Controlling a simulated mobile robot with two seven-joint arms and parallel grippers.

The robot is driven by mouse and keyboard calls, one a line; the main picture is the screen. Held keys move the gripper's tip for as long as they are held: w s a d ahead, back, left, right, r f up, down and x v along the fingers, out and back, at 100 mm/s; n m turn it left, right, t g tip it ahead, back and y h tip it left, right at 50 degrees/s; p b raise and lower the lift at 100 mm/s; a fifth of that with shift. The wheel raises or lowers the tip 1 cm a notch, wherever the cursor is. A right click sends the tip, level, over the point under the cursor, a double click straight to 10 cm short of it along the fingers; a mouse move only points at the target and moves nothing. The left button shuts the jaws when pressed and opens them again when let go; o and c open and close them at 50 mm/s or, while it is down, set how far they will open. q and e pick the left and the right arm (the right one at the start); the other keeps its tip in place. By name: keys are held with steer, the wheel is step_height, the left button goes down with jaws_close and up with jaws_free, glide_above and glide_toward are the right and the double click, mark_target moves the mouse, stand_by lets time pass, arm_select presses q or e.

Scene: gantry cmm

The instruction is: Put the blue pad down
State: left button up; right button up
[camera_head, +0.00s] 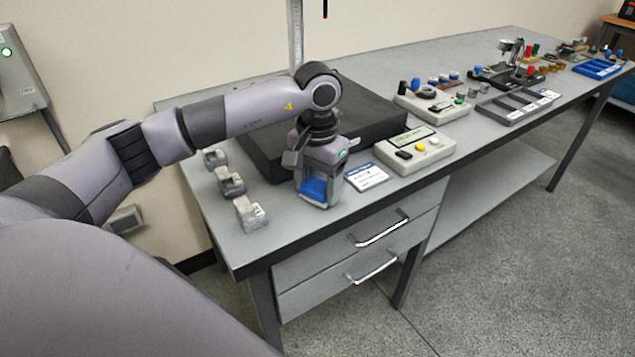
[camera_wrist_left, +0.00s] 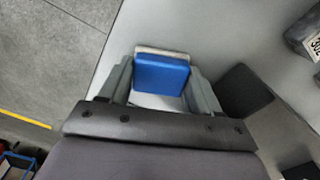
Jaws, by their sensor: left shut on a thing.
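The blue pad (camera_head: 314,189) is between the fingers of my left gripper (camera_head: 318,200), above the front left part of the grey bench. In the left wrist view the blue pad (camera_wrist_left: 161,75) sits between the two fingers of my left gripper (camera_wrist_left: 163,82), with a pale edge showing along its far side. My left gripper is shut on it. I cannot tell whether the pad's underside touches the bench. My right gripper is not in view.
A dark surface plate (camera_head: 375,118) lies behind the gripper. Several grey blocks (camera_head: 231,181) stand to its left. A white and blue card (camera_head: 366,177) and a control box (camera_head: 414,150) lie to its right. Bare bench (camera_head: 285,228) shows at the front left.

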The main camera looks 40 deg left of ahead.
mark_target(317, 186)
arm_select(q)
steer(key=shift+f, duration=0.1)
steer(key=o, duration=0.9)
step_height(317, 186, up, 12)
steer(key=shift+r, duration=0.2)
steer(key=shift+f, duration=0.1)
